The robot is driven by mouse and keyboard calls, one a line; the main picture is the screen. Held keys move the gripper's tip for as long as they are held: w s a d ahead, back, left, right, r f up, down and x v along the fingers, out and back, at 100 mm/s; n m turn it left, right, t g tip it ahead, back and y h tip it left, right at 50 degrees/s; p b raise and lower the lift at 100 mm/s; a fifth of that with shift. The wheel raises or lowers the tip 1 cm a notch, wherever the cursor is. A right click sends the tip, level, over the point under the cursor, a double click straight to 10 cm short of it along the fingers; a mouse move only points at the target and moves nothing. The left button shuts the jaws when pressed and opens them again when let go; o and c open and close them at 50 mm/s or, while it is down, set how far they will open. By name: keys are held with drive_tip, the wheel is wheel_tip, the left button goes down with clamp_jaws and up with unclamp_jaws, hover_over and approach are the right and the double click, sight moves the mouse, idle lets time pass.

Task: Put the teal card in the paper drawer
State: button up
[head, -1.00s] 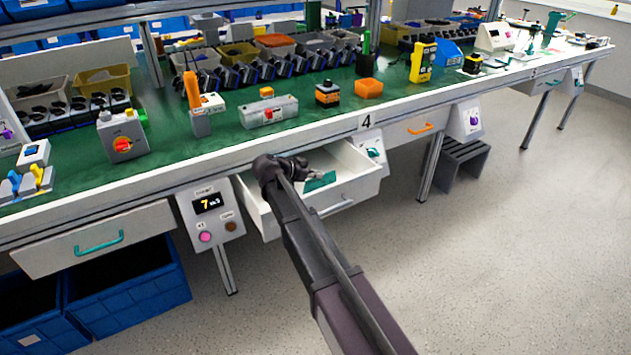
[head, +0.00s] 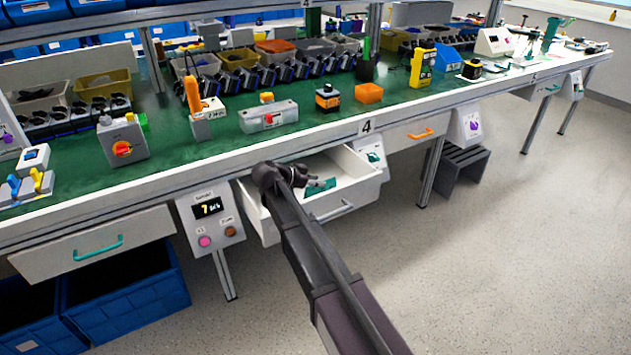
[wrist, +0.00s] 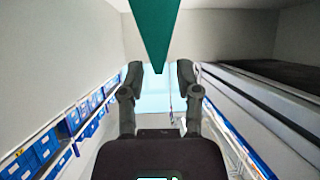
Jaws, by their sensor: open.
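The teal card (head: 321,187) shows within the open white drawer (head: 362,191) under the bench, partly hidden behind my gripper. My gripper (head: 318,182) is over that drawer, close to the card. In the wrist view my gripper (wrist: 160,70) has its two dark fingers spread apart, with nothing pinched between them. The teal card (wrist: 154,28) also shows in the wrist view as a wedge at the top, its narrow end reaching down to the gap between the fingertips. I cannot tell whether it rests flat on the drawer floor.
The bench edge (head: 240,155) runs just above the drawer. A grey panel with a lit display (head: 208,208) hangs to its left, and a small panel with a teal knob (head: 374,157) is behind its right side. Open floor (head: 480,270) lies to the right.

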drive_tip(key=p+v, duration=0.3)
drive_tip(key=v, duration=0.4)
drive_tip(key=shift+a+r, duration=0.1)
drive_tip(key=shift+a, duration=0.05)
idle(1.4)
